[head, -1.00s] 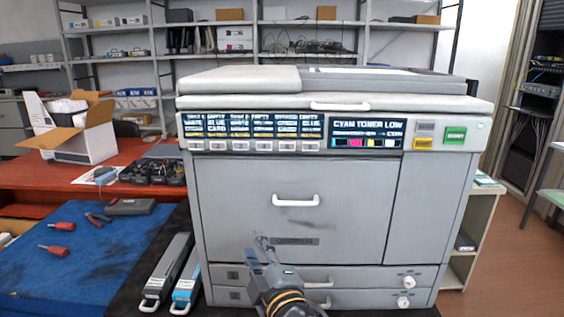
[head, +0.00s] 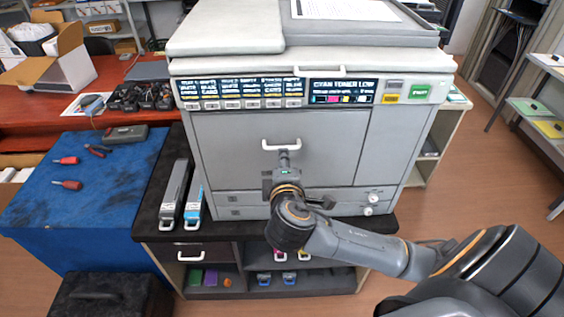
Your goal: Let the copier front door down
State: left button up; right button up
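The grey copier's front door (head: 325,135) is closed and upright, below the display strip. Its white handle (head: 268,147) is near the top middle of the door. My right arm comes in from the lower right, and its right gripper (head: 284,158) points at the door, with its fingertips at or just under the handle. The fingers look close together, but I cannot tell if they grip the handle. The gripper's body hides the lower middle of the door. My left gripper is not in view.
Two toner cartridges, one grey (head: 174,193) and one with a cyan front (head: 194,200), lie left of the copier on the dark stand top (head: 150,212). A blue-covered table (head: 40,220) with screwdrivers is at the left. Floor shows at the right.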

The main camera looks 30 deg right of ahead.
aim_at(282, 147)
jog(key=shift+b+x, duration=1.05)
jog(key=shift+x, duration=3.05)
jog(key=shift+w, duration=0.1)
grip_shut()
